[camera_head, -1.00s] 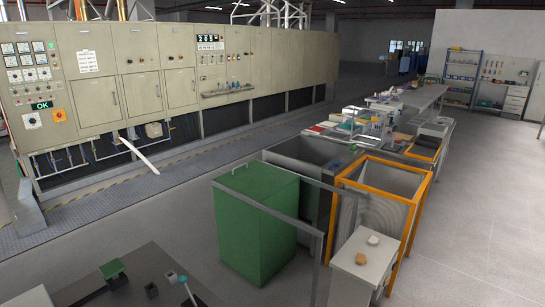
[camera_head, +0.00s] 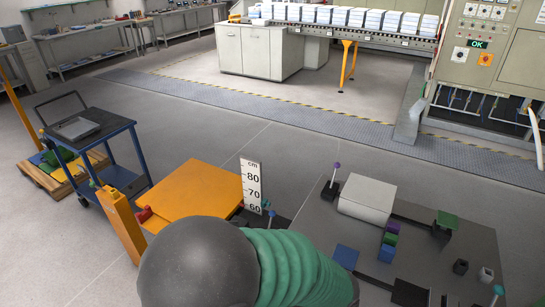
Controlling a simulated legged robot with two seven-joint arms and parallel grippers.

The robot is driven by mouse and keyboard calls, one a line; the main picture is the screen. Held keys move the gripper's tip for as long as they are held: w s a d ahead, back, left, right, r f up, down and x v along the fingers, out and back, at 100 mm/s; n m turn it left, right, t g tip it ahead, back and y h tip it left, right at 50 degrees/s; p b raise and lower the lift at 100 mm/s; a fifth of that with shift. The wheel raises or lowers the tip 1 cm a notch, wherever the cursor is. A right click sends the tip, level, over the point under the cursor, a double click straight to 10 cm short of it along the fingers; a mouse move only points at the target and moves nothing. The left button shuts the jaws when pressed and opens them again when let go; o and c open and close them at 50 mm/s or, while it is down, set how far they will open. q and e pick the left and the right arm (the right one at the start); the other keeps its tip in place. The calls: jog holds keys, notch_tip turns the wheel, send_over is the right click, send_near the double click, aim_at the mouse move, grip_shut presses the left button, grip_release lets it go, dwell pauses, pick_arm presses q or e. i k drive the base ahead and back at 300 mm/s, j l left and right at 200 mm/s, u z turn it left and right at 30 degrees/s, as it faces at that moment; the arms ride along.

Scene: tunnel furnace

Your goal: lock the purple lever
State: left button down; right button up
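The purple lever (camera_head: 336,168) stands at the far left part of a dark grey table (camera_head: 455,255) on the right of the view. It has a purple ball on a thin stem that rises almost upright from a black base (camera_head: 329,190). It is just left of a white-grey box (camera_head: 367,199). I cannot tell from this view whether it is locked. Neither gripper is in view, so nothing is seen touching the lever. A large rounded form close to the camera hides the table's near left part.
The table also holds coloured blocks (camera_head: 389,238), a green block on a black base (camera_head: 446,222) and a teal-knobbed lever (camera_head: 497,291). Left of it are an orange lift platform (camera_head: 192,190) with a centimetre scale and a blue cart (camera_head: 92,145). Open floor lies behind.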

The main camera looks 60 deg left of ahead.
aim_at(337, 165)
jog(key=u, duration=1.3)
jog(key=z, duration=0.8)
jog(key=j+z, duration=0.8)
jog(key=k+j+z, duration=0.1)
jog(key=j+z, duration=0.3)
jog(key=k+j, duration=0.1)
jog(key=j, duration=0.25)
jog(key=k+j, duration=0.1)
jog(key=j, duration=0.2)
jog(key=k+j+z, duration=0.1)
jog(key=j, duration=0.25)
jog(key=i+j, duration=0.35)
jog(key=j, duration=0.15)
